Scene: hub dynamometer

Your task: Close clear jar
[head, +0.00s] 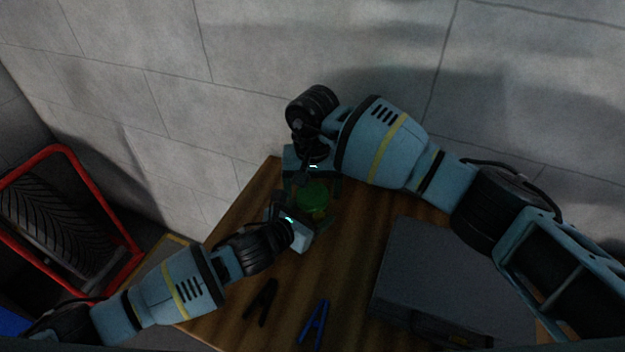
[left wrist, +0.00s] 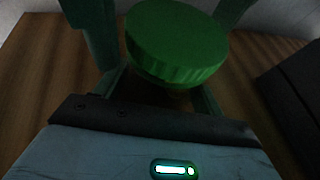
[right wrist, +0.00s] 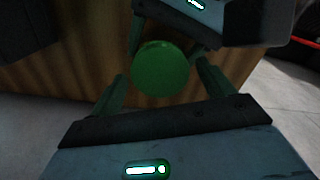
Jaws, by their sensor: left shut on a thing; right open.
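The jar's green ribbed lid (head: 312,194) shows at the back of the wooden table, and it also shows in the left wrist view (left wrist: 176,40) and the right wrist view (right wrist: 161,69). The lid sits on top of the jar; whether it is screwed tight I cannot tell. The clear body below is mostly hidden. My left gripper (head: 308,212) is shut on the jar below the lid, from the front left. My right gripper (head: 316,180) comes down from behind, open, with its fingers (right wrist: 160,88) on either side of the lid, apart from it.
A grey case (head: 440,275) lies on the table at the right. A black clamp (head: 262,300) and a blue clamp (head: 314,322) lie near the front. A red-framed rack with a tyre (head: 60,225) stands at the left. A grey block wall is behind the table.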

